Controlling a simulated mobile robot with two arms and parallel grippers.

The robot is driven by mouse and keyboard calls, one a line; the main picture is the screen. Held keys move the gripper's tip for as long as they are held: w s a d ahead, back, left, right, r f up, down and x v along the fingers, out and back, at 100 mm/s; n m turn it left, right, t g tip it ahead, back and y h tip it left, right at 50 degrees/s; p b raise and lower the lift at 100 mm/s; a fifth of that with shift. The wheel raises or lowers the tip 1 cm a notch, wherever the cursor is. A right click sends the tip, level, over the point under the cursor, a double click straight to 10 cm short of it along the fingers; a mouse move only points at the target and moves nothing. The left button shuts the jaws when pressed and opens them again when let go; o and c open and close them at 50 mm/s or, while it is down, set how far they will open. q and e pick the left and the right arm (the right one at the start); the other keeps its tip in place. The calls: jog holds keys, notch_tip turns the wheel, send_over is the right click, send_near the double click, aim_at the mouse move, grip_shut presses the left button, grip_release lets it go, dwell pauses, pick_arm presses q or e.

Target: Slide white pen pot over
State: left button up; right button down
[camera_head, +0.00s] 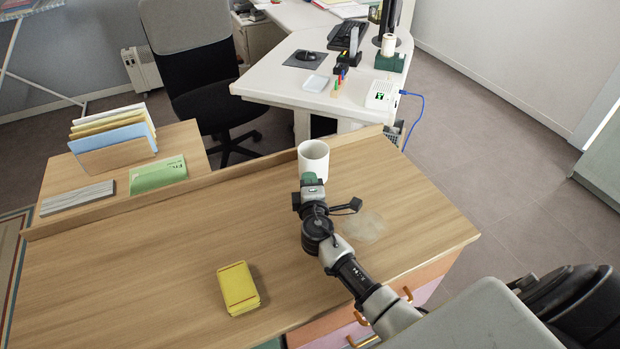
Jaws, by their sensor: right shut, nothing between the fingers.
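The white pen pot (313,157) stands upright on the wooden desk, close to the raised strip along its back edge. It looks empty from above. My right gripper (311,180) is shut and empty, right in front of the pot on the near side. Its tip overlaps the pot's lower part in the picture, so I cannot tell whether they touch. The pot's base is hidden behind the gripper. My left gripper is not in view.
A yellow notepad stack (238,288) lies near the front of the wooden desk (150,260). A file holder (116,156), a green booklet (158,174) and a grey slab (77,197) sit beyond the strip at left. The desk left of the pot is clear.

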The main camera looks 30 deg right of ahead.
aim_at(322, 171)
jog(key=shift+w, duration=0.1)
jog(key=d, duration=0.1)
jog(key=w+d+b, duration=0.1)
jog(key=d+b, duration=0.1)
jog(key=d, duration=0.1)
jog(key=shift+w+d+f, duration=0.1)
jog(key=shift+w+f, duration=0.05)
jog(key=shift+w, duration=0.2)
jog(key=shift+w+d, duration=0.15)
jog(key=shift+d, duration=0.1)
